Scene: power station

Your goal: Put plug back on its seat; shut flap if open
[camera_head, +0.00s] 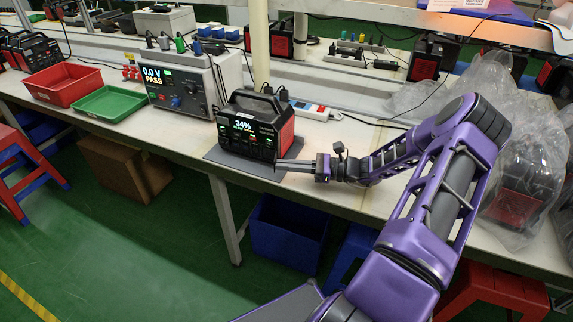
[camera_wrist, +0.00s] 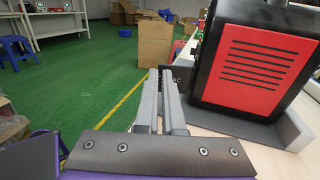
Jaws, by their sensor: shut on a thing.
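The power station (camera_head: 254,129), black with red sides and a lit front reading 34%, stands upright on a grey mat (camera_head: 222,153). In the wrist view its red vented side (camera_wrist: 258,70) fills the right. My gripper (camera_head: 281,163) is at its lower right front corner. In the wrist view my gripper (camera_wrist: 164,78) has its grey fingers close together, shut on a small dark piece marked AC (camera_wrist: 181,77) beside the station's front edge. The fingers hide most of this piece, so I cannot tell whether it is plug or flap. No separate plug or seat can be made out.
A test box reading PASS (camera_head: 183,85), a green tray (camera_head: 108,103) and a red bin (camera_head: 62,84) stand to the left. A white power strip (camera_head: 310,111) lies behind the station. Bagged units (camera_head: 515,200) crowd the right.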

